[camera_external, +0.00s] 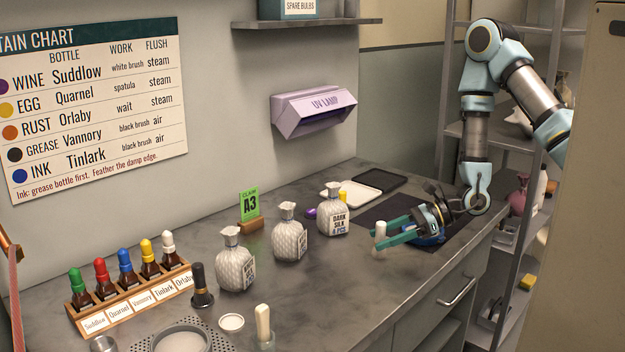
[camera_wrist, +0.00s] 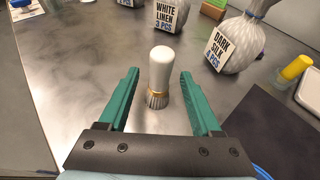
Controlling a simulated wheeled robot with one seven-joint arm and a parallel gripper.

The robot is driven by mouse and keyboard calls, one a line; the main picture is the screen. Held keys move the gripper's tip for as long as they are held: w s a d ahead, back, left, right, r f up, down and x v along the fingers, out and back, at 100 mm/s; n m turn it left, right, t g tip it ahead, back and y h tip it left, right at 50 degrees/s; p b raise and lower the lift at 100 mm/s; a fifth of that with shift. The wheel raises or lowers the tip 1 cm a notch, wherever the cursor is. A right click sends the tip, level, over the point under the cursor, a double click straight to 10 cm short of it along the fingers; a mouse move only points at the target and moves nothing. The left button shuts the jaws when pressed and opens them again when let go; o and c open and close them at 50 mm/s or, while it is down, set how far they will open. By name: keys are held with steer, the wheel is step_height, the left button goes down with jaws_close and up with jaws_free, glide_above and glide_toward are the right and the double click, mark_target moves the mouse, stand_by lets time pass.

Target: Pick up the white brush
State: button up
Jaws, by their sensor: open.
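The white brush (camera_wrist: 160,68) stands upright on the grey counter in the wrist view, with its rounded white handle up and a gold band above pale bristles at the bottom. In the external view the white brush (camera_external: 380,234) shows at the tips of the green fingers. My gripper (camera_wrist: 160,80) is open, its two green fingers on either side of the brush, with a visible gap on both sides. My gripper (camera_external: 385,238) reaches in low over the counter from the right in the external view.
Grey tied bags stand behind the brush, including the dark silk bag (camera_external: 333,212) and the white linen bag (camera_wrist: 168,14). A dark mat (camera_external: 378,212) lies beside my gripper. A bottle rack (camera_external: 130,300), a black-handled item (camera_external: 202,288) and a cream-handled item (camera_external: 263,322) stand at left and front.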

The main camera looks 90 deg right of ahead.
mark_target(367, 255)
steer(key=p+x, duration=0.2)
steer(key=x, duration=0.1)
steer(key=shift+w, duration=0.3)
steer(key=shift+w+f, duration=0.15)
steer(key=shift+w, duration=0.1)
jaws_close()
